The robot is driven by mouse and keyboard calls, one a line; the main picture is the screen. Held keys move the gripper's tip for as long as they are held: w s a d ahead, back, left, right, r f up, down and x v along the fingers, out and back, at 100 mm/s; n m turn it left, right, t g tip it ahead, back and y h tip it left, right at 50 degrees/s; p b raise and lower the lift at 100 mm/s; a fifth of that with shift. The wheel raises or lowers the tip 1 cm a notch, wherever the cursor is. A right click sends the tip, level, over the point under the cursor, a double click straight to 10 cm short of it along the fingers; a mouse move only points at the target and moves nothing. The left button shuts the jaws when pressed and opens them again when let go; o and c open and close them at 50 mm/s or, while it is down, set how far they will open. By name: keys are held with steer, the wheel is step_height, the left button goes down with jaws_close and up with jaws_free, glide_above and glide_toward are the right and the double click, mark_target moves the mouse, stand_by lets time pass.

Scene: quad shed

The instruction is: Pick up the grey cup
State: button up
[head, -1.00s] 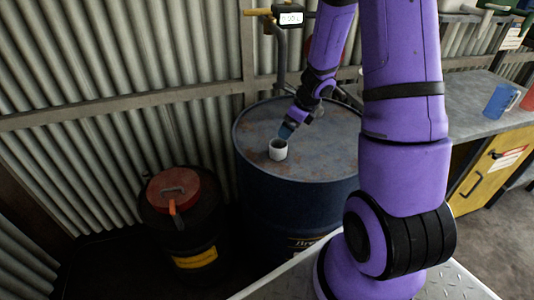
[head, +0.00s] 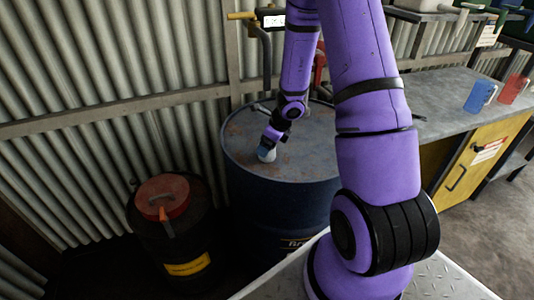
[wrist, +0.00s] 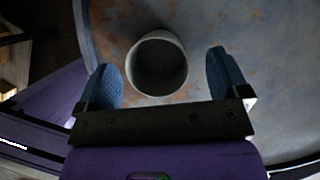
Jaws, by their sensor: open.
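The grey cup (wrist: 158,64) stands upright on the rusty top of a dark blue drum (head: 305,165). In the wrist view I look down into its open mouth. My gripper (wrist: 164,77) is open, with one blue finger pad on each side of the cup and a gap on both sides. In the head view my gripper (head: 268,146) is at the cup (head: 267,156) and covers much of it.
A black drum with a red lid (head: 162,197) stands left of the blue drum. A workbench (head: 440,110) with a blue mug (head: 480,96) and a red mug (head: 513,88) is at the right. A corrugated wall (head: 90,75) rises behind. The rest of the drum top near the cup is clear.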

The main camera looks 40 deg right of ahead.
steer(key=shift+x, duration=1.9)
steer(key=shift+s+a, duration=0.1)
steer(key=shift+s, duration=0.05)
steer(key=shift+c, duration=0.3)
steer(key=c, duration=0.9)
